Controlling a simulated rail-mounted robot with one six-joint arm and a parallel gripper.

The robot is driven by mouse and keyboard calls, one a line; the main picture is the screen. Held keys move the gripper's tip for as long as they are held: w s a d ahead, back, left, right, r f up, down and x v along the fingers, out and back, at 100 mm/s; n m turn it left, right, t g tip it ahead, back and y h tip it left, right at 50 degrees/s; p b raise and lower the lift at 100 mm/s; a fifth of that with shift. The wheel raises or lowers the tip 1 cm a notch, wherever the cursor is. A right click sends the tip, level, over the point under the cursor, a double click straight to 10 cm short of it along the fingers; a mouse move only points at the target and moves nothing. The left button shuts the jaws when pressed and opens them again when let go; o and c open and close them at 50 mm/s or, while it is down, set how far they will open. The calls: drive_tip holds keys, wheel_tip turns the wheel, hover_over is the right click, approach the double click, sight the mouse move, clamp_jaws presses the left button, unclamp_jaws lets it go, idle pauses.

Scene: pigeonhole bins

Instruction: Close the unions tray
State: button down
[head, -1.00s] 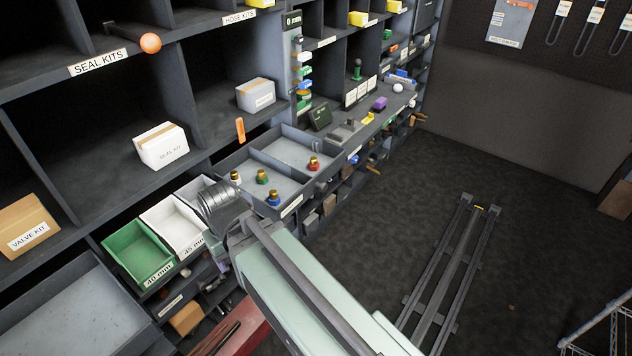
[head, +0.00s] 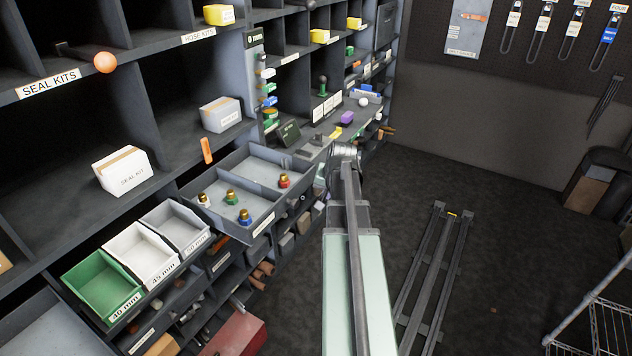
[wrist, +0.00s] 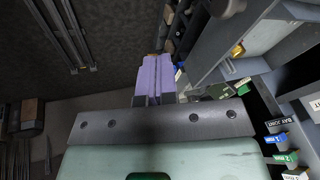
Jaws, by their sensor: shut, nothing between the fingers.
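The unions tray is a grey two-compartment drawer (head: 215,228) pulled out from the rack in the head view. Several brass-topped fittings with coloured bases, such as the blue one (head: 244,216), stand in it. A label (head: 263,224) is on its front; I cannot read it. My arm reaches past the tray's right end in the head view, and its wrist hides the fingers there. In the wrist view my gripper (wrist: 156,62) has lavender fingers shut together and empty. A grey tray wall (wrist: 212,52) and a brass fitting (wrist: 238,49) show to their right, apart from them.
Green (head: 84,283), white (head: 120,256) and grey (head: 160,231) bins stand left of the tray. A floor rail (head: 428,275) runs at the right. The dark floor around the rail is mostly clear.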

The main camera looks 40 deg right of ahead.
drive_tip(key=w+d+r+m+t+h, duration=0.2)
drive_tip(key=w+d+m+t, duration=0.15)
drive_tip(key=d, duration=0.45)
drive_tip(key=w+d+f+b, duration=0.1)
drive_tip(key=w+f+b, duration=0.6)
drive_tip(key=w+f, duration=0.1)
drive_tip(key=shift+w+n+g+b, duration=0.35)
drive_tip(key=shift+w+g+b, duration=0.1)
drive_tip(key=shift+w, duration=0.25)
drive_tip(key=shift+w+r, duration=0.1)
